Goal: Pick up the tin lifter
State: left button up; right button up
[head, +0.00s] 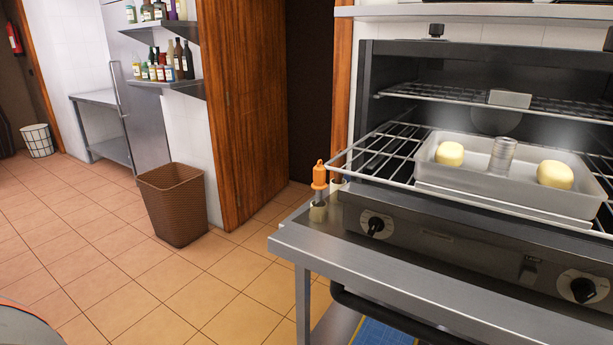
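An orange-handled tool (319,176) stands upright in a small pale holder (318,211) at the left front corner of the oven, by the steel ledge. It may be the tin lifter, but its lower end is hidden in the holder. Neither of my grippers is in view.
The steel ledge (400,268) juts out in front. A brown bin (180,204) stands on the open tiled floor (120,270).

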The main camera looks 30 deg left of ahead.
aim_at(319, 184)
jog(key=i+j, duration=0.15)
jog(key=j, duration=0.25)
jog(key=i+j, duration=0.1)
jog(key=j, duration=0.3)
jog(key=i+j, duration=0.1)
jog(key=j, duration=0.35)
jog(key=i+j, duration=0.15)
jog(key=j, duration=0.25)
jog(key=i+j, duration=0.15)
jog(key=j, duration=0.25)
jog(key=i+j, duration=0.1)
jog(key=j, duration=0.3)
jog(key=i+j, duration=0.1)
jog(key=j, duration=0.35)
